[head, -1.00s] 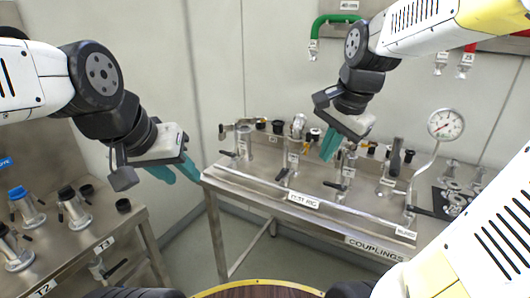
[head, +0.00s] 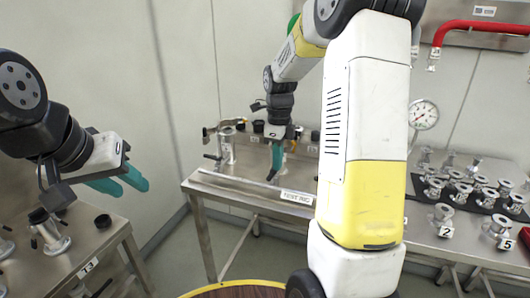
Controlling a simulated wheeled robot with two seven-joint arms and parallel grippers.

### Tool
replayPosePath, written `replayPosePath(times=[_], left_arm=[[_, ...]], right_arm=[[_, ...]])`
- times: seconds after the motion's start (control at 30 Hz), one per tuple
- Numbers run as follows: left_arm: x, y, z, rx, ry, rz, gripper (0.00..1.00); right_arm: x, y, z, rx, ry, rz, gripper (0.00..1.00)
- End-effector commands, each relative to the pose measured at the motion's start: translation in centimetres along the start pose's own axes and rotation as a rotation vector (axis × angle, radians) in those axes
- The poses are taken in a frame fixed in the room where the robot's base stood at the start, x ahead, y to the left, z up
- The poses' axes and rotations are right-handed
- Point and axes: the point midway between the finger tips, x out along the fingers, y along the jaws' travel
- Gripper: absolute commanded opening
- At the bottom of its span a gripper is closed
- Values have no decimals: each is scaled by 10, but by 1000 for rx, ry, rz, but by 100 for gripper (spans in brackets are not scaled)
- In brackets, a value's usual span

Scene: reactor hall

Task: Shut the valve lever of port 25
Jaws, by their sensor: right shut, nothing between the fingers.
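Along the back bench (head: 235,187), a metal port (head: 227,147) with a black lever (head: 212,156) shows at the left end. The ports further right are mostly hidden behind my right arm, and I cannot read which is port 25. My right gripper (head: 271,177) points down over the bench, just right of that port, with its teal fingers shut and empty. Whether it touches a lever cannot be told. My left gripper (head: 136,185) is at the left above the side bench, its two teal fingers apart and empty.
The side bench (head: 88,240), labelled T3, stands at front left with capped ports. Floor shows between the benches.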

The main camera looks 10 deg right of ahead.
Motion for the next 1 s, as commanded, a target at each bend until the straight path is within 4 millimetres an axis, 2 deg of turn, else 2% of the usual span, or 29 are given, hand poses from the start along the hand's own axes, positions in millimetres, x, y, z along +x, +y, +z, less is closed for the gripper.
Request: replayPosePath(times=[0.67, 1.0], left_arm=[[0, 0, 0, 0, 0, 0, 36], [0, 0, 0, 0, 0, 0, 36]], right_arm=[[58, 0, -1, 0, 0, 1, 0], [59, 7, 28, -3, -2, 0, 0]])
